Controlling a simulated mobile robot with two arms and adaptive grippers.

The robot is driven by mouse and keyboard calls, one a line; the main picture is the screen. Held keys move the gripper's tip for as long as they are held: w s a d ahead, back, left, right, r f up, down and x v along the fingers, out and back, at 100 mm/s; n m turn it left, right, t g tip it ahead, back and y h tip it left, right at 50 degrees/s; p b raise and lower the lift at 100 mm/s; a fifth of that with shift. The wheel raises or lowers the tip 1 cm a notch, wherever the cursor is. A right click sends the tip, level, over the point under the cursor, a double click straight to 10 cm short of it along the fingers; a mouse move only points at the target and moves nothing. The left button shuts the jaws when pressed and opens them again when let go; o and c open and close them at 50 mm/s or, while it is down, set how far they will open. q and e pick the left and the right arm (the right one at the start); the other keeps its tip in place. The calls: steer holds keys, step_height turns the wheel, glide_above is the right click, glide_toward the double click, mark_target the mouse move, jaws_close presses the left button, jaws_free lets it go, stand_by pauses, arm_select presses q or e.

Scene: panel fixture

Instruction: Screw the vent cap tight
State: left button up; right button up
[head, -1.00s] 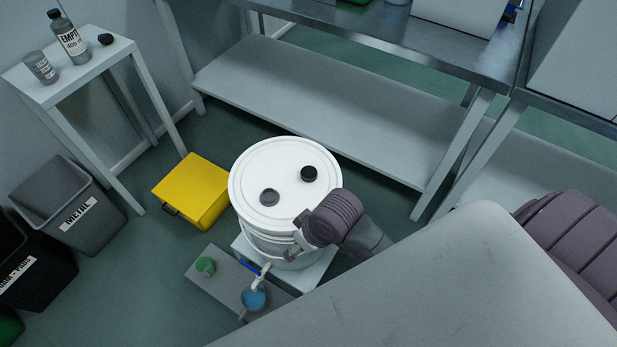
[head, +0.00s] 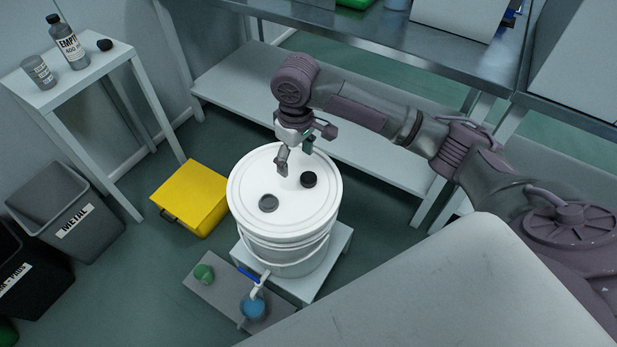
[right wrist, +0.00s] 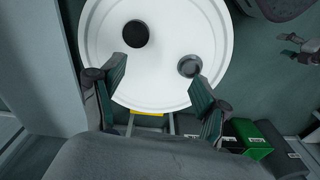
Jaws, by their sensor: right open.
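A white drum (head: 285,215) with a flat lid stands on a low stand. On the lid sit a black cap (head: 308,180) and a grey cap (head: 268,203); I cannot tell which is the vent cap or how tight either is. The right wrist view shows the black cap (right wrist: 136,33) and the grey cap (right wrist: 190,66). My right gripper (head: 296,156) hangs above the lid's far side, open and empty, apart from both caps. What looks like my left gripper (right wrist: 300,50) shows small at the right edge of the wrist view; its jaws are unclear.
A yellow box (head: 190,195) stands left of the drum. A tap with a blue lever (head: 249,274) is low on the drum's front, above a blue-filled container (head: 254,303). A steel table (head: 400,45) with a lower shelf stands behind. A side table (head: 75,85) holds bottles.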

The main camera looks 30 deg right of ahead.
step_height(320, 180, up, 3)
steer(key=w+d, duration=0.2)
steer(key=d, duration=0.1)
steer(key=m+b, duration=0.1)
steer(key=b, duration=0.1)
glide_above(307, 176)
steer(key=f, duration=0.7)
steer(key=shift+a+f, duration=0.3)
steer(key=shift+f, duration=0.05)
steer(key=shift+d+f, duration=0.1)
steer(key=shift+f, duration=0.7)
steer(key=f+b, duration=0.1)
steer(key=f, duration=0.3)
steer(key=shift+d+f+b, duration=0.2)
steer(key=shift+b, duration=0.2)
arm_select(q)
steer(key=w+r, duration=0.3)
steer(key=r, duration=0.9)
steer(key=shift+d+r+t, duration=0.15)
steer(key=shift+r+t, duration=0.05)
steer(key=shift+t, duration=0.2)
arm_select(e)
steer(key=c, duration=0.9)
